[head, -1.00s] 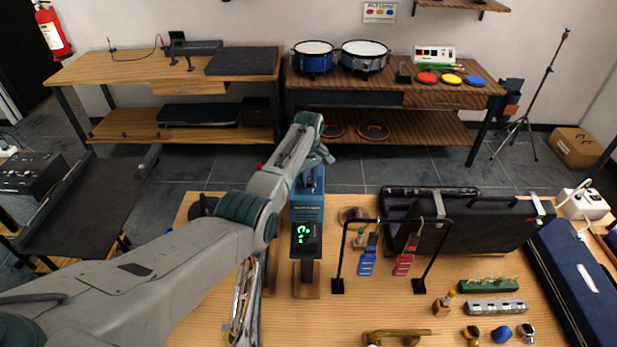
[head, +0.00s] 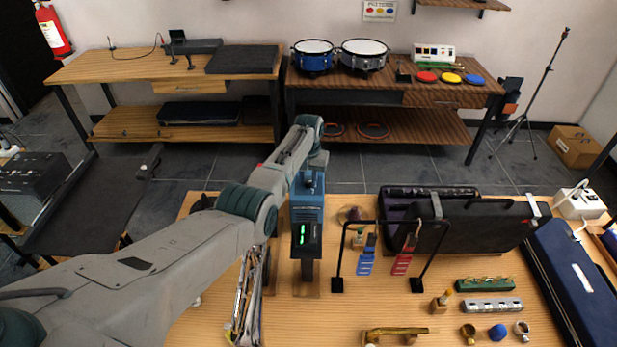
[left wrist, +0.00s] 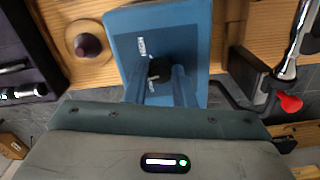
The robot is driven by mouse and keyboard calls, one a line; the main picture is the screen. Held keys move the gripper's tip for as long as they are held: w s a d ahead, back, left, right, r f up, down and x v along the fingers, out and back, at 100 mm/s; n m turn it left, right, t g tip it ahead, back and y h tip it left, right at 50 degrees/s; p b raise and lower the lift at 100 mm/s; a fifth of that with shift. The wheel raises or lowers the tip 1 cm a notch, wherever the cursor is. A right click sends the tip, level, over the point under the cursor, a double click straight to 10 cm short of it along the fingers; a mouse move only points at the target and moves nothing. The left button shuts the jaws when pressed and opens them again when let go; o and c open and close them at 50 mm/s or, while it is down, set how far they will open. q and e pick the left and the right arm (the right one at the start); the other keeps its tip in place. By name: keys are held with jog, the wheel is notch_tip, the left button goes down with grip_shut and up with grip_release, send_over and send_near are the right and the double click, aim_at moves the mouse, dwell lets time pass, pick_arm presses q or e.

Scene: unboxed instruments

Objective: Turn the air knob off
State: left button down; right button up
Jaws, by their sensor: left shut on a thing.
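The air unit is a blue upright box (head: 308,216) on a wooden stand at the near table's back edge. Its dark front carries a lit green display (head: 301,234). In the left wrist view the box's blue top (left wrist: 190,17) has a dark panel with white lettering and a small black knob (left wrist: 159,67). My left gripper (head: 309,182) is over the box top, pointing down. In the left wrist view its two blue-grey fingers (left wrist: 160,76) are shut on the knob, one on each side. They partly hide the knob and lettering. My right gripper is not in view.
A black stand (head: 338,284) with blue and red tags is right of the box. An open dark case (head: 470,228) is behind it. Brass parts (head: 398,331) lie at the front. Bare wood (head: 222,282) shows left of the box, partly under my arm.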

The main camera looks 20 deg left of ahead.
pick_arm(q)
jog(key=shift+m, duration=0.8)
jog(key=c, duration=1.2)
grip_release()
jog(key=shift+r, duration=0.1)
